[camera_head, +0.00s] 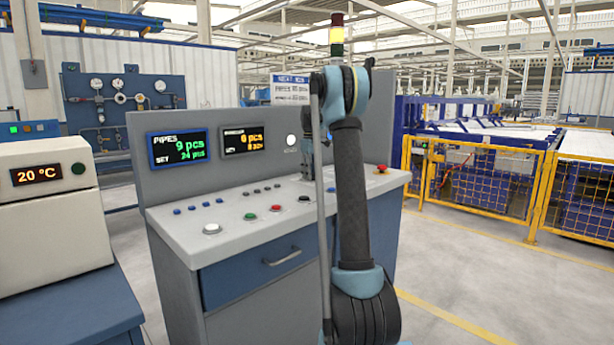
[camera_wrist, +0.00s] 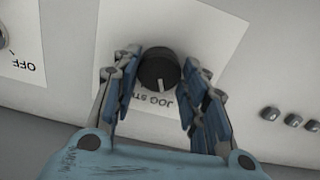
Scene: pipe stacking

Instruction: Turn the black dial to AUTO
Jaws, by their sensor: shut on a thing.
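The black dial (camera_wrist: 158,68) sits on a white label plate (camera_wrist: 197,30) in the wrist view. Its white pointer line faces the bottom of the picture, towards upside-down lettering that reads JOG and a partly covered word. No AUTO mark is readable. My gripper (camera_wrist: 161,64) has one finger on each side of the dial and is shut on it. In the head view my gripper (camera_head: 308,158) is low over the console top, partly behind my arm. I cannot make out the dial clearly there.
The grey console (camera_head: 235,228) carries several buttons, including a red button (camera_head: 276,208). An emergency stop (camera_head: 382,169) is at its right end. Two displays (camera_head: 179,147) are on the upright panel. Another control marked OFF (camera_wrist: 23,66) lies left in the wrist view.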

